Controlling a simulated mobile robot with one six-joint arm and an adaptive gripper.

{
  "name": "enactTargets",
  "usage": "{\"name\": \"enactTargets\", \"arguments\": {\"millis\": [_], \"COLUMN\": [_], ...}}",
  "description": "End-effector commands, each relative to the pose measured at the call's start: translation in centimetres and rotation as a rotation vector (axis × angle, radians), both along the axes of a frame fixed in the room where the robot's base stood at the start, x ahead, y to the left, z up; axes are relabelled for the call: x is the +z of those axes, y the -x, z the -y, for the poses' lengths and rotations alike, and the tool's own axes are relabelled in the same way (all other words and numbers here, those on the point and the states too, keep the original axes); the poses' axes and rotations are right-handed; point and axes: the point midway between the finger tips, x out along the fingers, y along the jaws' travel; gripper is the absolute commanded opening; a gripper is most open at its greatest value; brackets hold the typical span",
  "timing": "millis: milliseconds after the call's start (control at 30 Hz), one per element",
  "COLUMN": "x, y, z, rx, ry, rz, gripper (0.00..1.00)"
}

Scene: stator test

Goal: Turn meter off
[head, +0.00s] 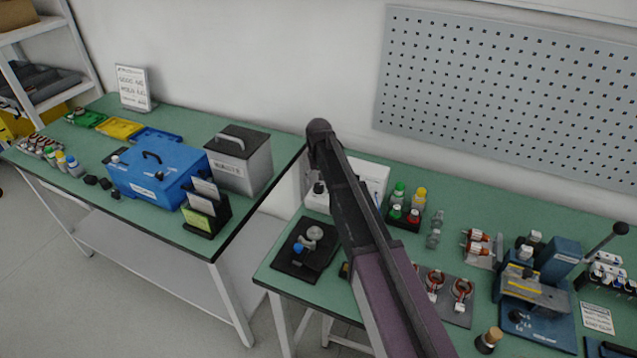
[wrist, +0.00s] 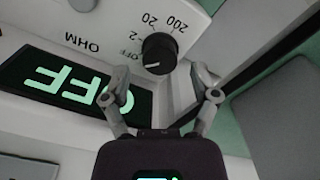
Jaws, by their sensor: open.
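The meter (head: 374,172) is a white box on the right bench, largely hidden behind my arm in the head view. In the wrist view the meter's front (wrist: 45,40) appears upside down. Its dark display (wrist: 75,88) reads OFF in green letters. The round black knob (wrist: 160,53) has the labels OFF, 2, 20 and 200 around it; a short pale mark on it points roughly left. My gripper (wrist: 163,76) is open, with one fingertip to each side of the knob and a little below it in the picture. Contact with the knob cannot be seen. The head view hides my fingers.
Green, yellow and red-capped bottles (head: 405,203) stand just right. A blue press (head: 540,285) is farther right. The left bench (head: 150,225) holds a blue toolbox (head: 155,178) and a grey case (head: 238,160).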

Motion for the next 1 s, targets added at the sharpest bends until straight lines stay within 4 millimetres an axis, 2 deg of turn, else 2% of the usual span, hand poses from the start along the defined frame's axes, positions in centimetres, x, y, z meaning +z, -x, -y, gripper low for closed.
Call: {"name": "enactTargets", "arguments": {"millis": [33, 300, 767, 867, 1000], "x": [1.1, 3.3, 3.4, 3.4, 3.4], "y": [0.0, 0.0, 0.1, 0.7, 2.9], "z": [0.0, 0.0, 0.1, 0.7, 2.9], "rx": [0.0, 0.0, -0.001, -0.005, -0.02], "ry": [0.0, 0.0, 0.0, 0.0, 0.0], "rz": [0.0, 0.0, 0.0, 0.0, 0.0], "gripper": [0.77, 0.77, 0.77, 0.77, 0.77]}}
